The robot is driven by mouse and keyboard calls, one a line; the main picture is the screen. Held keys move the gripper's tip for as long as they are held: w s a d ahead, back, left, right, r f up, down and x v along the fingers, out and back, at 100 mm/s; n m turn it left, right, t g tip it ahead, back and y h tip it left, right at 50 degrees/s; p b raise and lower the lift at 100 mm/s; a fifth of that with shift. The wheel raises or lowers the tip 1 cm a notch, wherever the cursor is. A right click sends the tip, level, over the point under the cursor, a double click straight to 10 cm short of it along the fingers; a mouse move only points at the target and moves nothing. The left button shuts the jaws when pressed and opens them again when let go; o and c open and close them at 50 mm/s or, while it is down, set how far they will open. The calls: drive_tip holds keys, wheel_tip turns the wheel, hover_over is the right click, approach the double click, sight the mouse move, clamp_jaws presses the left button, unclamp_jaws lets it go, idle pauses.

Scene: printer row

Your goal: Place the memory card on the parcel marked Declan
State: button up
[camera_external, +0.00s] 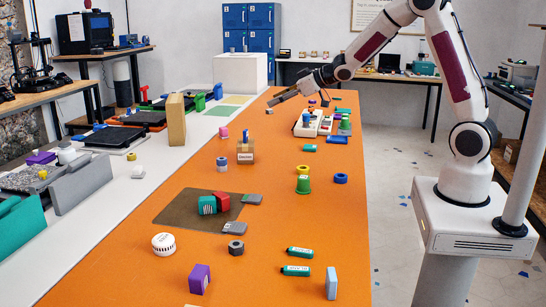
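The parcel (245,157) is a small brown cardboard box with a pale label on its front; the lettering is too small to read surely. A small blue-purple piece (245,136) shows at its top. Two flat grey pieces, one (252,199) at the dark mat's right edge and one (235,228) at its front corner, look like memory cards. My gripper (277,101) is at the far part of the orange table, beyond the parcel and above the surface. A tiny dark piece (269,111) lies just below it. Its fingers are too small to read, and no held thing is discernible.
A dark mat (175,208) carries a green block and a red block. A white tray (312,126) with several items stands right of my gripper. A green cup (303,185), blue ring (340,178), and glue tubes (299,252) lie to the right.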

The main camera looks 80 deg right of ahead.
drive_tip(key=s+a+r+m+g, duration=0.1)
drive_tip(key=s+a+r+g, duration=0.1)
drive_tip(key=s+a+r, duration=0.35)
drive_tip(key=s+a+r+g, duration=0.1)
drive_tip(key=s+a+r, duration=0.2)
drive_tip(key=s+a, duration=0.6)
drive_tip(key=s+a+f+g+y, duration=0.1)
drive_tip(key=s+a+f, duration=0.1)
drive_tip(key=s+a, duration=0.4)
drive_tip(key=s+a+f+n+g+y, duration=0.1)
drive_tip(key=s+a, duration=0.5)
drive_tip(key=s, duration=1.1)
drive_tip(key=shift+s+f+n+g+y, duration=0.25)
drive_tip(key=shift+f+g+y, duration=0.2)
drive_tip(key=shift+g, duration=0.25)
